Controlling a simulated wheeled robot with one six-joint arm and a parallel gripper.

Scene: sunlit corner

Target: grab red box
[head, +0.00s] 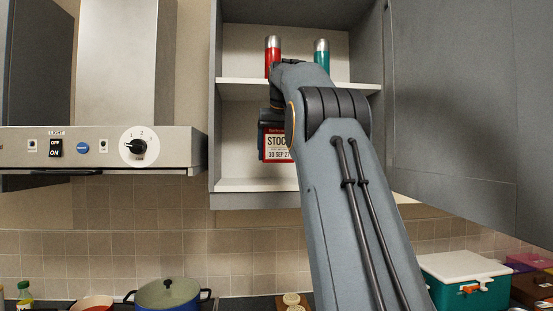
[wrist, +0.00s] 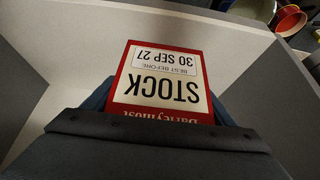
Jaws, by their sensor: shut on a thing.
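The red box (head: 278,147), with a pale label reading STOCK and 30 SEP 27, is in the lower compartment of the open wall cabinet (head: 300,200). Its lower edge shows above the shelf floor, so it looks held clear of it. In the wrist view the box (wrist: 160,85) appears upside down, close up between my fingers. My gripper (wrist: 165,108) is shut on it. In the head view my arm covers the box's right side and most of my gripper.
A red canister (head: 272,56) and a teal canister (head: 321,55) stand on the upper shelf. The open cabinet door (head: 470,100) is at right, the range hood (head: 100,148) at left. Below are a blue pot (head: 168,294) and a white-lidded green box (head: 465,280).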

